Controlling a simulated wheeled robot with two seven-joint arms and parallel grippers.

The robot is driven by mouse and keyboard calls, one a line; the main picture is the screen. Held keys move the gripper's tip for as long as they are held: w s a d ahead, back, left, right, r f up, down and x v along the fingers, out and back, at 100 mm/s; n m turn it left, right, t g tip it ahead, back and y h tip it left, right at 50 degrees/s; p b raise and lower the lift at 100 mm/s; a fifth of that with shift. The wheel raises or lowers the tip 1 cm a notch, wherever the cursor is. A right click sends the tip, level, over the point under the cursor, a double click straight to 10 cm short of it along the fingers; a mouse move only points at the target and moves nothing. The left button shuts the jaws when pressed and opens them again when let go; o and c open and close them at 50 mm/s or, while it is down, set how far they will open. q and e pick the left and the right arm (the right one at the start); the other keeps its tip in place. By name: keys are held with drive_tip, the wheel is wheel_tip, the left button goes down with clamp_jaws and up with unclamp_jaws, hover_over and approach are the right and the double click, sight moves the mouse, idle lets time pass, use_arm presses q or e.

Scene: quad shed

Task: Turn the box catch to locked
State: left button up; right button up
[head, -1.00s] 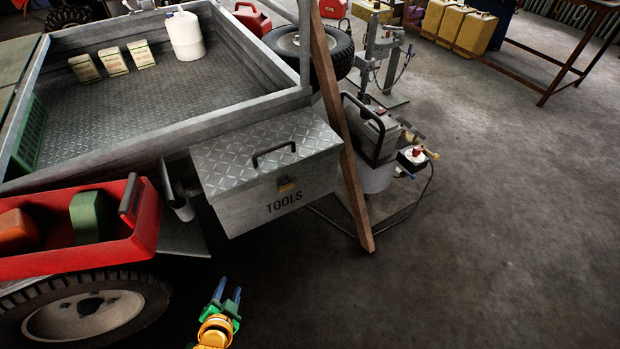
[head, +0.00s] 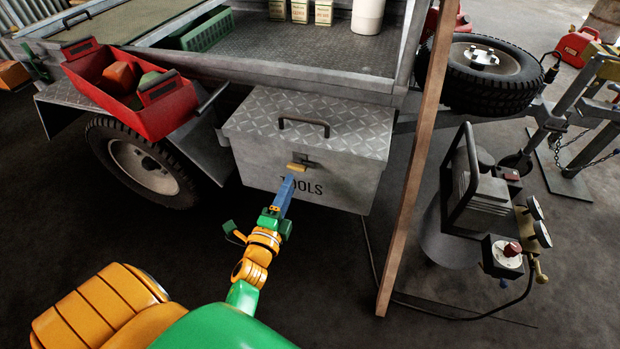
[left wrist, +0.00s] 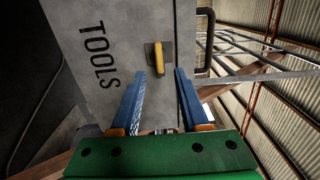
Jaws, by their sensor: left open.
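The grey metal tool box (head: 310,160) marked TOOLS hangs at the trailer's side, its lid shut, with a black handle on top. Its catch (head: 297,167) is a yellow lever on a dark plate on the front face. In the left wrist view the yellow catch (left wrist: 258,67) sticks out from its plate, just past the fingertips. My left gripper (head: 285,187) has its blue fingers pointed at the box front, just below the catch. In the left wrist view the fingers (left wrist: 160,80) are apart with nothing between them. My right gripper is not in view.
A wooden post (head: 412,170) leans just right of the box. A compressor-like machine (head: 485,200) with gauges and a hose stands beyond it. A red tray (head: 135,92) and a tyre (head: 140,165) are at the left. The floor before the box is open.

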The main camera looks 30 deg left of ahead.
sight(295, 170)
use_arm(q)
drive_tip(key=x, duration=0.5)
drive_tip(key=shift+w+a+f+b, duration=0.1)
drive_tip(key=shift+a+f+b, duration=0.05)
drive_tip(key=shift+a+b, duration=0.2)
drive_tip(key=shift+w, duration=0.5)
clamp_jaws()
